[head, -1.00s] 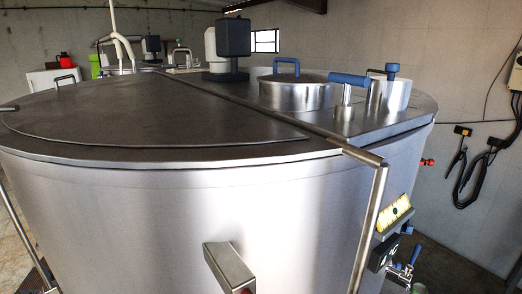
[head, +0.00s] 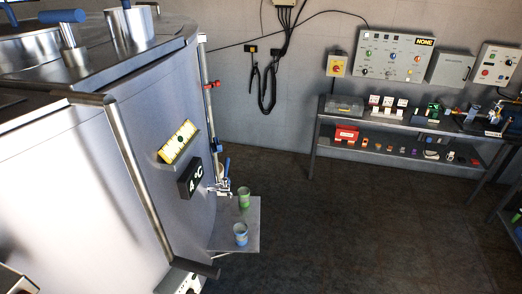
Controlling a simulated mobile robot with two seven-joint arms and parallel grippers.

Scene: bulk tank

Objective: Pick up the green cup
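A green cup (head: 244,197) stands upright on a small grey shelf (head: 247,243) at the side of the big steel tank. A blue cup (head: 240,234) with a greenish rim stands in front of it on the same shelf. The two cups are apart. A tap with a blue handle (head: 226,170) is on the tank just above and left of the green cup. Neither of my grippers can be made out in the head view.
The steel tank (head: 90,185) fills the left side. A two-level bench (head: 400,128) with several small items stands along the back wall under control boxes (head: 395,54). The dark floor (head: 340,230) between is clear.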

